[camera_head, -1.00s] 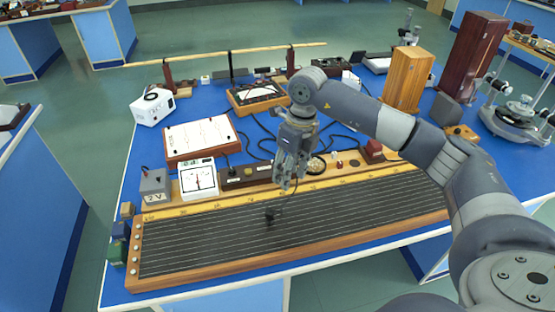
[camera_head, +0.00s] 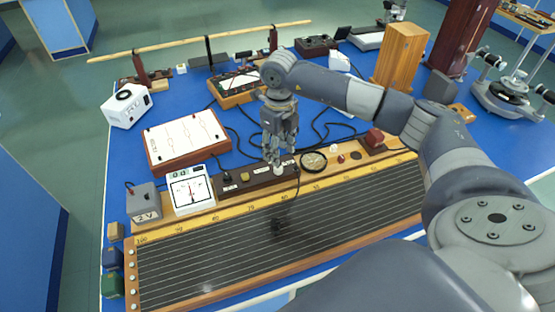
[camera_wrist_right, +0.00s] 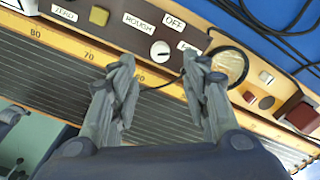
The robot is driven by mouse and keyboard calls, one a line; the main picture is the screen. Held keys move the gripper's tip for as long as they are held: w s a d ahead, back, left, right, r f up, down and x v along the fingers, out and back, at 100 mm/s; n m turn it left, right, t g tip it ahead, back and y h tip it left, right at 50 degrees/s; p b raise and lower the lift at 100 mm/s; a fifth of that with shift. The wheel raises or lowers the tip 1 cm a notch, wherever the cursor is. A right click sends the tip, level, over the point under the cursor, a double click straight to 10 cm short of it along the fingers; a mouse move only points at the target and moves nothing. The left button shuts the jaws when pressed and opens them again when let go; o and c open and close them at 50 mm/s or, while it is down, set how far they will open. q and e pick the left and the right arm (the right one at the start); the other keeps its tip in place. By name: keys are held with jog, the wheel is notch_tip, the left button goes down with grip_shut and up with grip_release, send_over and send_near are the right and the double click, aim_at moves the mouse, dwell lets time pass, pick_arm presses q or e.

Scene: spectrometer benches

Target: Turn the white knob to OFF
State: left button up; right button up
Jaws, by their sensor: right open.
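The white knob (camera_wrist_right: 160,50) sits on a dark brown control strip (camera_wrist_right: 115,32), which also shows in the head view (camera_head: 232,188). Labels ROUGH and OFF stand beside the knob, with a third label partly hidden by a finger. A small dark mark shows on the knob, but I cannot tell its setting surely. My right gripper (camera_wrist_right: 164,68) is open and empty, its fingertips apart on either side of the knob in the picture; no contact shows. In the head view, my right gripper (camera_head: 278,160) hangs over the strip and largely hides the knob. My left gripper is out of view.
A long wire board (camera_head: 240,245) lies along the front. A white meter (camera_head: 190,190) and grey 2 V box (camera_head: 144,202) stand left of the strip. Dark cables run behind.

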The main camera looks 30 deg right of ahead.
aim_at(278, 169)
notch_tip(278, 169, down, 5)
jog(key=shift+w+r+p, duration=0.1)
jog(key=shift+w+p, duration=0.05)
jog(key=shift+p, duration=0.35)
jog(key=shift+f, duration=0.9)
jog(key=shift+c, duration=0.3)
jog(key=c, duration=0.9)
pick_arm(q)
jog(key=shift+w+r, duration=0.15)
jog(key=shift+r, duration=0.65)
pick_arm(e)
grip_shut()
